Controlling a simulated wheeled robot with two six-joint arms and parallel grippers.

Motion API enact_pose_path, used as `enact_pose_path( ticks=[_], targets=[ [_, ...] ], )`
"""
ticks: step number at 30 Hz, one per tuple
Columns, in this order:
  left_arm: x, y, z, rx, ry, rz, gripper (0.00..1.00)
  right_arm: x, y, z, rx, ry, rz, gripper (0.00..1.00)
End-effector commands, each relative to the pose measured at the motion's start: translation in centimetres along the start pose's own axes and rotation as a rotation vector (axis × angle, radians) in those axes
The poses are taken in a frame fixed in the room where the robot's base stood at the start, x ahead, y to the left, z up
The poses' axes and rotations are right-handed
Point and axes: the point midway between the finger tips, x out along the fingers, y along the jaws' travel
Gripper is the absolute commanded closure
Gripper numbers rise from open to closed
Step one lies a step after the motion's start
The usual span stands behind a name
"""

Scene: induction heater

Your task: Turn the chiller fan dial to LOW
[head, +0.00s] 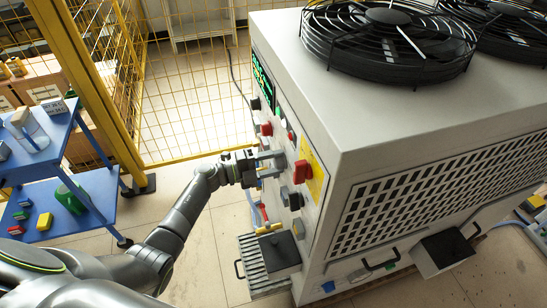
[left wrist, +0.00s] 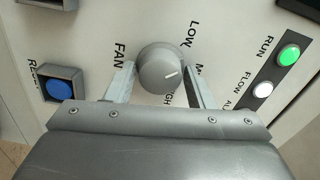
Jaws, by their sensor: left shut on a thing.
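The fan dial (left wrist: 158,68) is a round grey knob on a pale panel, beside the word FAN. In the left wrist view LOW stands above right of it, a partly hidden word starting with M to its right, and HIGH, partly hidden, at its lower right. Its white pointer mark faces right, roughly toward the M word. My left gripper (left wrist: 160,84) is shut on the dial, one finger on each side. In the head view my left gripper (head: 268,163) reaches the side panel of the chiller (head: 330,120). My right gripper is not in view.
A blue button (left wrist: 59,89) and a green RUN lamp (left wrist: 288,54) flank the dial. A red switch (head: 302,171) sits close by on the panel. A blue cart (head: 75,165) and a yellow fence (head: 105,90) stand left; floor between is clear.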

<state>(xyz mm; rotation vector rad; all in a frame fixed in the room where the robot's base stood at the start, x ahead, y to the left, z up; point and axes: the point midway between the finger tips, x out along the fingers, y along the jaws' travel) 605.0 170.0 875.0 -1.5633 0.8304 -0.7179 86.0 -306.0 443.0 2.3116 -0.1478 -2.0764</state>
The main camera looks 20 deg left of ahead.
Motion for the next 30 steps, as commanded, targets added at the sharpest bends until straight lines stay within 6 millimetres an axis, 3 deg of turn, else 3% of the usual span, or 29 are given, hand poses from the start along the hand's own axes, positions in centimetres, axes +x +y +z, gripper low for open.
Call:
enact_pose_path(
  ticks=[15, 30],
  targets=[
    [-0.1, -0.1, 0.0, -0.335, -0.002, 0.002, 0.74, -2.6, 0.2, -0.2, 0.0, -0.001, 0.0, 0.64],
    [-0.1, 0.0, 0.0, -0.398, -0.001, 0.001, 0.74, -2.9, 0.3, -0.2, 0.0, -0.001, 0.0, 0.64]
  ],
)
